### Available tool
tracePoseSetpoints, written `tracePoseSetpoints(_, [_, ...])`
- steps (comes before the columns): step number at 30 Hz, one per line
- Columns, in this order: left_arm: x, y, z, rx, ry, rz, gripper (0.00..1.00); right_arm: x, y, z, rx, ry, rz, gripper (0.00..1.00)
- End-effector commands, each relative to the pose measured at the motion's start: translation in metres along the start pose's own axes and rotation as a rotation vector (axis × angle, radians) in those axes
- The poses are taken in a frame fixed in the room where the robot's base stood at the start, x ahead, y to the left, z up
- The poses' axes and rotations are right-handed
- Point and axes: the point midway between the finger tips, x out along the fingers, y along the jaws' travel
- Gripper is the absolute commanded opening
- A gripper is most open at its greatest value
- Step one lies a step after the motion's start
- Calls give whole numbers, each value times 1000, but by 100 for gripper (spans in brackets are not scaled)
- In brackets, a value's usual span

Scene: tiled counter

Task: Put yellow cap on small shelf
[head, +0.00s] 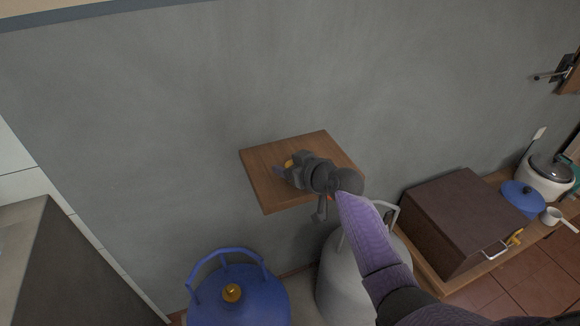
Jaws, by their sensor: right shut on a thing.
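The small wooden shelf (268,192) is fixed to the grey wall in the middle of the head view. My right gripper (288,170) reaches over it from the lower right and is shut on the yellow cap (289,163). Only a small part of the cap shows between the fingers, above the middle of the shelf in the picture. The gripper hides the rest, and I cannot tell whether the cap touches the wood. My left gripper is not in view.
A blue gas cylinder (205,300) with a yellow-orange piece (232,293) on top and a grey cylinder (340,285) stand below the shelf. A dark brown box (455,215), a blue lid (522,195) and a white cooker (545,180) are at the right. The shelf's left part is bare.

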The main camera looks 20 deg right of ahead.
Motion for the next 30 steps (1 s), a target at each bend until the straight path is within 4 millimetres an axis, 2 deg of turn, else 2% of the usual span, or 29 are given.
tracePoseSetpoints(5, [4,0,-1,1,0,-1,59,2,0,4,0,-1,0,11])
tracePoseSetpoints(6, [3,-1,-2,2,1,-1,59,1,0,3,0,0,0,74])
tracePoseSetpoints(9, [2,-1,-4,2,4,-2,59,1,0,3,0,0,0,96])
tracePoseSetpoints(10, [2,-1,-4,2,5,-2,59,1,0,3,0,0,0,100])
tracePoseSetpoints(17, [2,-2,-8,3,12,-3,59,0,0,1,1,1,0,100])
tracePoseSetpoints(20, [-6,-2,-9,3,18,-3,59,-8,0,-3,0,1,1,100])
tracePoseSetpoints(30, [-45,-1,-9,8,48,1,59,-92,0,-6,-3,0,0,100])
